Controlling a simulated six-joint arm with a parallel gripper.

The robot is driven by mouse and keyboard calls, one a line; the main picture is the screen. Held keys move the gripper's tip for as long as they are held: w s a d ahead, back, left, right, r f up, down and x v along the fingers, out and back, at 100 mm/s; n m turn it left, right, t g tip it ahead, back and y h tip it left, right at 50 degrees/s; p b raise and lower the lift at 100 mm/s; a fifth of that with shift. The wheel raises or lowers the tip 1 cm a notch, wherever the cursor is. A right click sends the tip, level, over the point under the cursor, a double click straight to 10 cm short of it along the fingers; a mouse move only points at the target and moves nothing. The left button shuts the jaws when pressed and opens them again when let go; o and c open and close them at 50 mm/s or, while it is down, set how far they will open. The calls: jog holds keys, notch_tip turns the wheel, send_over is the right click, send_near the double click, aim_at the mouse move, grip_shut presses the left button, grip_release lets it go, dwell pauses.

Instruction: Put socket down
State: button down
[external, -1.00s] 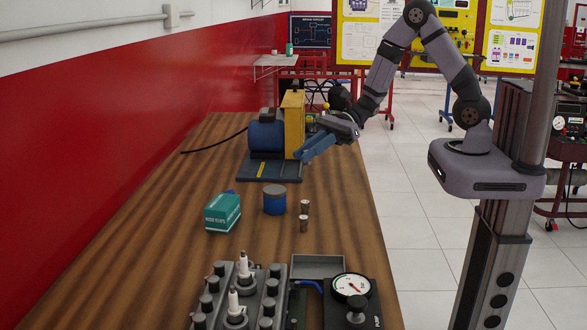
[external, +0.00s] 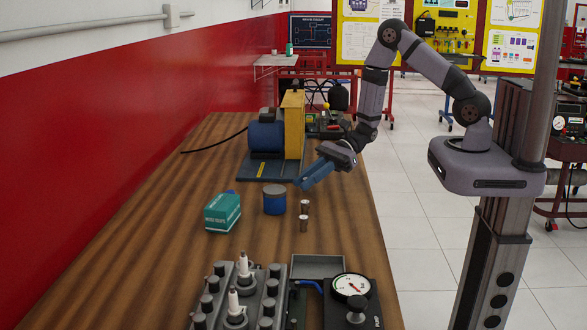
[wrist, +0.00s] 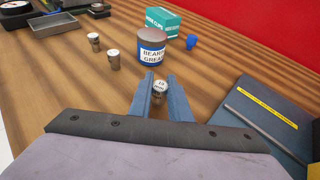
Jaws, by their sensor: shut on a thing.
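My gripper (external: 304,184) is shut on a small metal socket (wrist: 160,87), with its top face showing between the blue fingers in the wrist view. The top carries a printed marking too small to read surely. In the external view the fingers hide the held socket. The fingers point down and left over the wooden table; I cannot tell whether the socket touches the table. Two other sockets stand upright on the table, one nearer the grease tin (external: 304,207) and one in front of it (external: 303,225). They also show at left in the wrist view (wrist: 114,60).
A blue bearing-grease tin (external: 274,200) and a green box (external: 222,212) stand left of the sockets. The blue machine base (external: 262,172) lies behind them. A grey tray (external: 318,266), a gauge unit (external: 351,287) and a cylinder block (external: 207,303) fill the front.

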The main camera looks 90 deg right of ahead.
jog(key=shift+f, duration=0.4)
jog(key=shift+f+b, duration=0.25)
jog(key=shift+b, duration=0.05)
jog(key=c, duration=1.6)
grip_release()
jog(key=shift+r, duration=0.1)
jog(key=shift+c, duration=0.2)
